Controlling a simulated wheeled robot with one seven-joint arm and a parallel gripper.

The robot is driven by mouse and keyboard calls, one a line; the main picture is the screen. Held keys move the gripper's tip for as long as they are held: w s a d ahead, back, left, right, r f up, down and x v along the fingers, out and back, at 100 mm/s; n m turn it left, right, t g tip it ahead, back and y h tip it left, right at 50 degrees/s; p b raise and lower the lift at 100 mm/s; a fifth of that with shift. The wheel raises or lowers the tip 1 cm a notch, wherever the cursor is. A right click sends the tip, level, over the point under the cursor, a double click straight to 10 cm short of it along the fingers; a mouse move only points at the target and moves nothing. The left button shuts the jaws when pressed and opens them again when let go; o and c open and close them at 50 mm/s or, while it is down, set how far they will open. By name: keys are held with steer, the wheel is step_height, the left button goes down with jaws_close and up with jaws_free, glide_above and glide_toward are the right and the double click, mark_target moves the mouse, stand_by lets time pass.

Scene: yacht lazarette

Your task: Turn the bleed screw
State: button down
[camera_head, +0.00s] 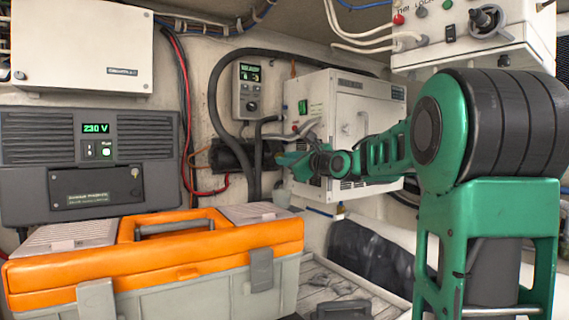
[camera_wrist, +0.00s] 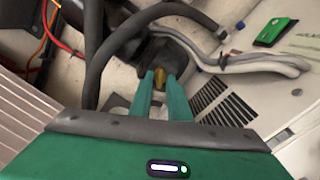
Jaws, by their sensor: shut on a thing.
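The bleed screw (camera_wrist: 160,76) is a small brass-coloured piece on a dark fitting, seen in the wrist view between my fingertips. My gripper (camera_wrist: 161,82) has its two green fingers closed on it, one on each side. In the head view my gripper (camera_head: 287,160) reaches left in front of the white unit, up to the dark cylindrical body (camera_head: 232,155) with hoses. The screw itself is too small or hidden to make out there. Its turn angle cannot be told.
A white cabinet (camera_head: 355,105) stands beside my gripper. Thick black hoses (camera_head: 214,95) and white hoses (camera_wrist: 265,62) run close by. An orange-lidded toolbox (camera_head: 80,262) fills the lower left. A grey control box (camera_head: 249,91) hangs above the dark body.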

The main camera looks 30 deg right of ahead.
steer(key=m, duration=0.5)
steer(key=shift+f+m, duration=0.3)
steer(key=shift+f, duration=0.05)
steer(key=shift+a, duration=0.1)
stand_by(0.4)
steer(key=c, duration=1.7)
jaws_free()
steer(key=shift+o, duration=0.2)
steer(key=shift+r, duration=0.15)
steer(key=s, duration=1)
steer(key=shift+s, duration=0.3)
